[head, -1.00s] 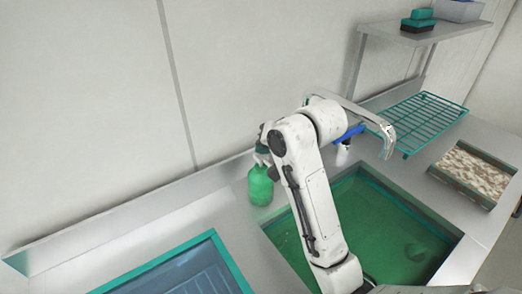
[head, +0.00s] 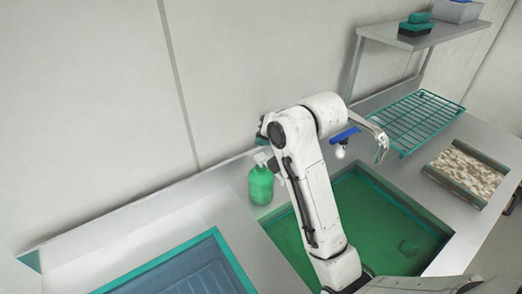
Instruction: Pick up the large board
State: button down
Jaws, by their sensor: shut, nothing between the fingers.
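I cannot make out a large board for certain in the head view. A ribbed blue panel (head: 190,274) inside a teal rim is cut off at the lower left; I cannot tell whether it is a board or a basin floor. My white arm rises across the green-filled basin (head: 390,215). A small dark part that looks like my gripper (head: 276,168) shows just left of the arm, close to the green bottle (head: 261,185). It is shut and empty; the rest is hidden behind the arm.
A silver tap (head: 378,141) and a blue lever (head: 345,135) stand behind the basin. A teal wire rack (head: 417,120) and a mottled tray (head: 468,169) lie at right. A wall shelf (head: 425,37) holds a teal-and-dark block (head: 417,23). The counter left of the bottle is bare.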

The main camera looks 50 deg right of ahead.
aim_at(473, 175)
jog(key=k+j, duration=0.15)
jog(key=k, duration=0.35)
jog(key=k+j, duration=0.1)
jog(key=k, duration=0.4)
